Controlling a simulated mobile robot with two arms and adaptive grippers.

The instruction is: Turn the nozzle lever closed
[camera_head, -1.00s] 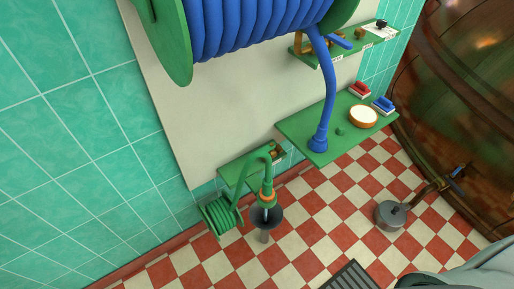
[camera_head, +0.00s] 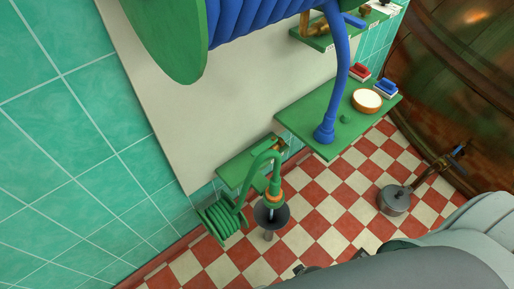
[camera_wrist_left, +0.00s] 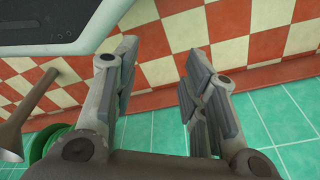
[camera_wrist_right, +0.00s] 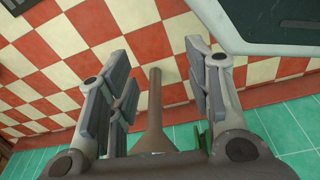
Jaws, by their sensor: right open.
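In the head view, a brass fitting with a blue lever (camera_head: 353,20) lies on the upper green shelf. A blue hose (camera_head: 341,80) hangs from the reel, its blue end (camera_head: 324,134) on the larger green shelf. A green hose (camera_head: 262,157) ends in an orange-ringed fitting above a dark funnel (camera_head: 273,215). I cannot tell which part is the nozzle lever. My left gripper (camera_wrist_left: 158,85) is open and empty in its wrist view. My right gripper (camera_wrist_right: 160,85) is open; a grey-brown funnel stem (camera_wrist_right: 155,105) shows between its fingers, apparently beyond them.
A wooden-rimmed round dish (camera_head: 367,101), a red brush and a blue brush (camera_head: 386,89) are on the larger shelf. A grey can (camera_head: 393,200) stands under a brass tap (camera_head: 440,165) on the big copper vessel (camera_head: 450,70). Checkered floor (camera_head: 335,215) lies open between.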

